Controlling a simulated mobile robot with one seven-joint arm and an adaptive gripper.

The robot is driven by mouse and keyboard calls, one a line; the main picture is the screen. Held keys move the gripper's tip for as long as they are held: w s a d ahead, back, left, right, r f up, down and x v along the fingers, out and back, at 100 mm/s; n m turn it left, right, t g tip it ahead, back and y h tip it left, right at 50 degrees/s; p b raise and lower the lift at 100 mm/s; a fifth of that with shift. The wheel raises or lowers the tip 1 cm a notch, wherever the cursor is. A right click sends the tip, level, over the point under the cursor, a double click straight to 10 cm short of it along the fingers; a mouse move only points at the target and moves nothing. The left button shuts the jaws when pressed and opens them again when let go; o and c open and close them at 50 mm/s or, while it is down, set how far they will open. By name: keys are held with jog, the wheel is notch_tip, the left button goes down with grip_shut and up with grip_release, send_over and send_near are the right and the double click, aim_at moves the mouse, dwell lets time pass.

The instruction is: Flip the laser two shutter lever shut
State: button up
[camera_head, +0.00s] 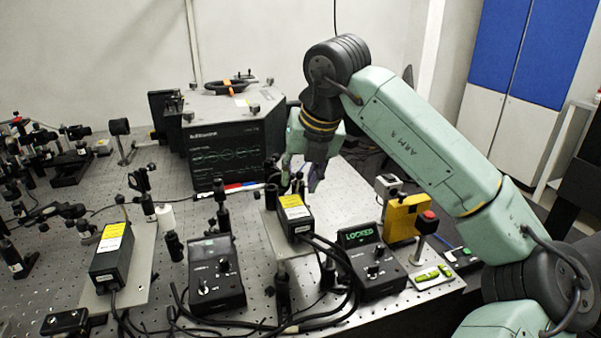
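Two black laser boxes with yellow-and-white labels stand on plates: one in the middle (296,214) and one at the left (111,252). I cannot read which is laser two. My gripper (303,182) points down just behind the middle laser box, near its far end, among small dark and light parts. The shutter lever cannot be made out; the gripper and those parts may hide it. I cannot tell whether the fingers touch anything or how far apart they are. A control box (374,268) right of the middle laser shows a green "LOCKED" display.
Another control box (215,272) with a dark display stands between the lasers. Thick black cables (342,290) loop in front. A yellow block (405,218) and a red button (429,217) stand at right. A large black instrument (238,155) stands behind. Optic posts crowd the left.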

grip_shut()
dwell(0.3)
jog(key=shift+s+a+f+h+b, duration=0.2)
jog(key=shift+h+b, duration=0.3)
jog(key=shift+b, duration=0.4)
jog(key=shift+a+r+t+h+b, duration=0.25)
jog(key=shift+a+t+h+b, duration=0.1)
jog(key=shift+h+b, duration=0.2)
grip_release()
